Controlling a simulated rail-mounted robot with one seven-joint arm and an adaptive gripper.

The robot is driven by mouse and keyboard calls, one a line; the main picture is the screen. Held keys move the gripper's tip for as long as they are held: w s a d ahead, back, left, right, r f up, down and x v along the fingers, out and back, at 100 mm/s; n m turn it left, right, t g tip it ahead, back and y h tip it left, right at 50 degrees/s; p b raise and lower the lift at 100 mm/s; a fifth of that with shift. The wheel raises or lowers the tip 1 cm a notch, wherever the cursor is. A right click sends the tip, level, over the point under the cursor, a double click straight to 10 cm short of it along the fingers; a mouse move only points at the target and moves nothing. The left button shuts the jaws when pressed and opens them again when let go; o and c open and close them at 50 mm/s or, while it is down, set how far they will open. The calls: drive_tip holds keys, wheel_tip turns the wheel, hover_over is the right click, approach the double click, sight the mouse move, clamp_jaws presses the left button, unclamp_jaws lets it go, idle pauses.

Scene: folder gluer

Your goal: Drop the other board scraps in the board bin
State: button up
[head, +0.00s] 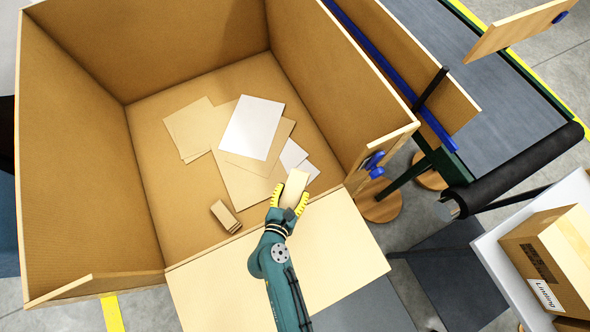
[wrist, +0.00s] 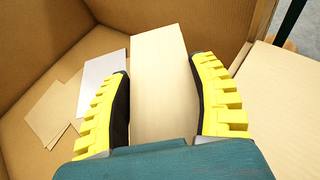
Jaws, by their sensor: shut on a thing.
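My gripper (head: 288,198) has yellow ribbed fingers and is shut on a pale tan board scrap (head: 295,186). In the wrist view the scrap (wrist: 160,65) stands out between the two fingers (wrist: 163,105). The board bin (head: 70,150) is a large open brown box, and my gripper is over its near right part, by the lowered front flap (head: 290,260). Inside lie tan sheets (head: 190,128), a white sheet (head: 252,125), a partly covered white piece (head: 292,155) and a small folded tan scrap (head: 224,215). The gap beneath the held scrap cannot be judged.
The bin's right wall (head: 330,70) rises beside my gripper. Right of it are a dark conveyor (head: 450,70) with a black roller (head: 520,170) and blue clamps. A labelled carton (head: 550,260) sits on a white table at the far right. The left bin floor is clear.

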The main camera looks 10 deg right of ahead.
drive_tip(key=w+a+f+b, duration=0.1)
drive_tip(key=w+b, duration=0.4)
drive_tip(key=w, duration=0.1)
drive_tip(key=w+a+f+b, duration=0.1)
drive_tip(key=w+a+b, duration=0.1)
drive_tip(key=w+b, duration=0.3)
drive_tip(key=shift+w+a+f+b, duration=0.3)
drive_tip(key=shift+w, duration=0.7)
drive_tip(key=o, duration=1.1)
drive_tip(key=v, duration=1.2)
